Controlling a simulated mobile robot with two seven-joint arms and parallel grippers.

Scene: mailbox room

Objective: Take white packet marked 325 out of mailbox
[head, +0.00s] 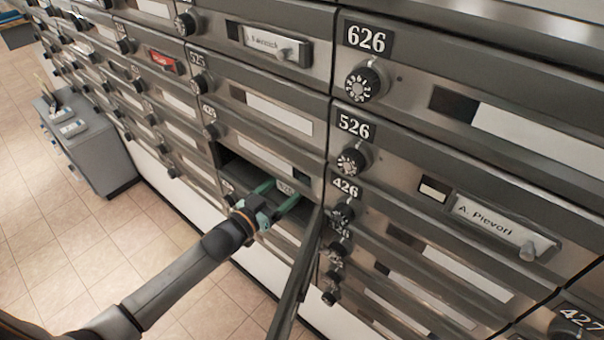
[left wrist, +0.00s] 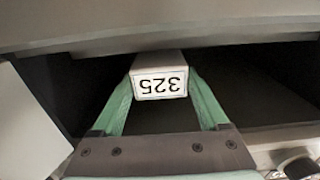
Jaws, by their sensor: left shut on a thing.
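The white packet marked 325 (left wrist: 160,82) is between the green fingers of my left gripper (left wrist: 160,90), inside the dark mailbox opening. Its number appears upside down in the left wrist view. In the head view, my left gripper (head: 276,194) reaches into the open mailbox (head: 232,162), and the packet (head: 286,188) shows small between its fingers. The gripper is shut on the packet. The packet's rear part is hidden in the dark box. The mailbox door (head: 296,275) stands swung open on the right side. My right gripper is in neither view.
Closed mailboxes surround the opening, with dial knobs (head: 354,160) sticking out, including those marked 526 and 426. The open door is close to the right of my left gripper. A grey cabinet (head: 90,150) stands at the left, and tiled floor (head: 150,230) is clear.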

